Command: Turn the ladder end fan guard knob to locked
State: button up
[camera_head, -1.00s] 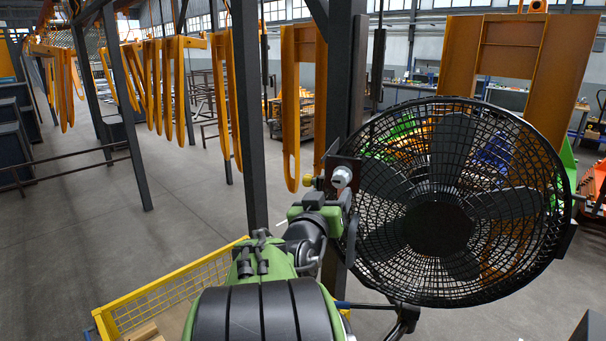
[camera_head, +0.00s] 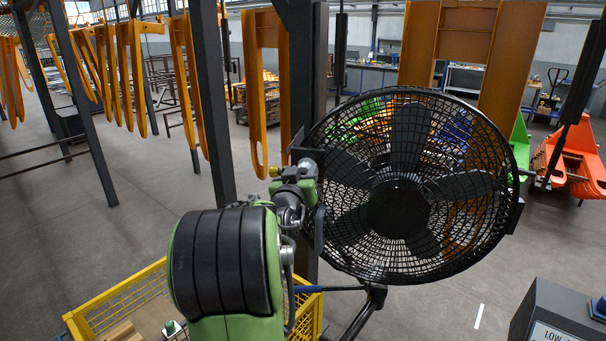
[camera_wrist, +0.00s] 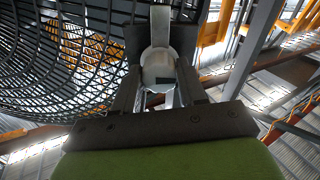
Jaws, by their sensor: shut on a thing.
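The fan (camera_head: 398,205) is large and black, with a round wire guard, and stands right of my arm in the head view. Its guard wires (camera_wrist: 75,60) fill the upper left of the wrist view. A pale grey knob (camera_wrist: 158,66) with a raised handle bar sits beside the guard on a dark plate. My gripper (camera_wrist: 160,88) has one finger on each side of the knob and is shut on it. In the head view my gripper (camera_head: 309,178) is at the guard's left edge, and my arm largely hides the knob. I cannot read any lock mark.
A dark post (camera_head: 309,70) stands just behind my gripper. A yellow mesh crate (camera_head: 130,300) is below left of my arm. A grey labelled box (camera_head: 555,320) is at the lower right. Orange frames hang at the back left. Open floor (camera_head: 90,230) lies to the left.

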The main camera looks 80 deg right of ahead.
jog(key=shift+c, duration=0.7)
jog(key=shift+f+b, duration=0.1)
jog(key=shift+b, duration=0.35)
jog(key=m+b, duration=1.7)
jog(key=b, duration=0.1)
jog(key=shift+m+b, duration=0.4)
jog(key=o, duration=1.1)
jog(key=shift+c, duration=0.2)
